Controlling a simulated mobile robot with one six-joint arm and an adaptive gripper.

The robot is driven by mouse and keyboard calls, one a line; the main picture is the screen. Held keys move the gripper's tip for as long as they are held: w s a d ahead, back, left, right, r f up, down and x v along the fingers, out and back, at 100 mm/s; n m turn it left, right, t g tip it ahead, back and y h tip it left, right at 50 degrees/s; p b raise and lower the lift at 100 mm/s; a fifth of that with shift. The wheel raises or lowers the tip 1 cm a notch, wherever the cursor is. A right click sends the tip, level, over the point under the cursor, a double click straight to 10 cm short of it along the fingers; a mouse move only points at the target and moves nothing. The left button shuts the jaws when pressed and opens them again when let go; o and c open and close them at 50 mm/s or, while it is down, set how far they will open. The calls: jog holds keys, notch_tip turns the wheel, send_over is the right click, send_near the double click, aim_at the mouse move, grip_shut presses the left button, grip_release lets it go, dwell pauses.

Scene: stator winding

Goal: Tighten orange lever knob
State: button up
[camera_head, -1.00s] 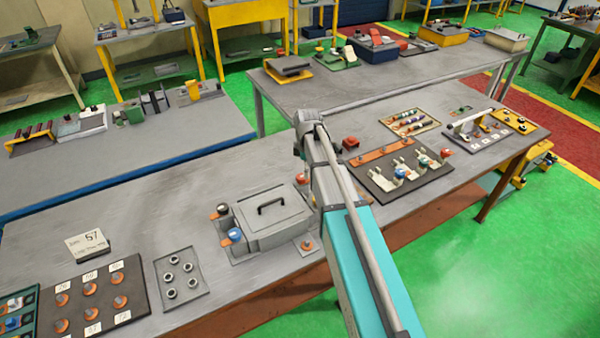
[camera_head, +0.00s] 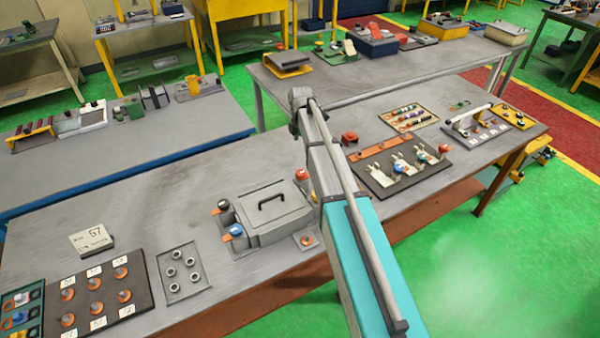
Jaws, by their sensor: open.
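A grey box (camera_head: 265,228) with a black handle on its lid sits near the front edge of the workbench, with knobs at its corners. An orange-red knob (camera_head: 301,174) stands at its back right corner, close beside my arm. A blue knob (camera_head: 236,230) is at the front left and a black knob (camera_head: 223,204) at the back left. A flat orange disc (camera_head: 306,240) lies on a small plate at the front right. I cannot tell which of these is the lever knob. My arm rises past the box's right side; my gripper is hidden or out of view.
A dark board with clamp-like parts (camera_head: 378,178) and a red block (camera_head: 349,138) lie right of my arm. A plate with rings (camera_head: 171,298), a board with orange discs (camera_head: 110,280) and a "57" card (camera_head: 91,238) lie left. The bench between card and box is clear.

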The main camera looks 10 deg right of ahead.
aim_at(301, 172)
jog(key=shift+f, duration=0.15)
notch_tip(301, 172, down, 13)
jog(key=b, duration=1.3)
jog(key=shift+f+b, duration=0.2)
jog(key=shift+b, duration=0.15)
jog(key=shift+c, duration=0.2)
jog(key=c, duration=1.1)
jog(key=shift+a, duration=0.15)
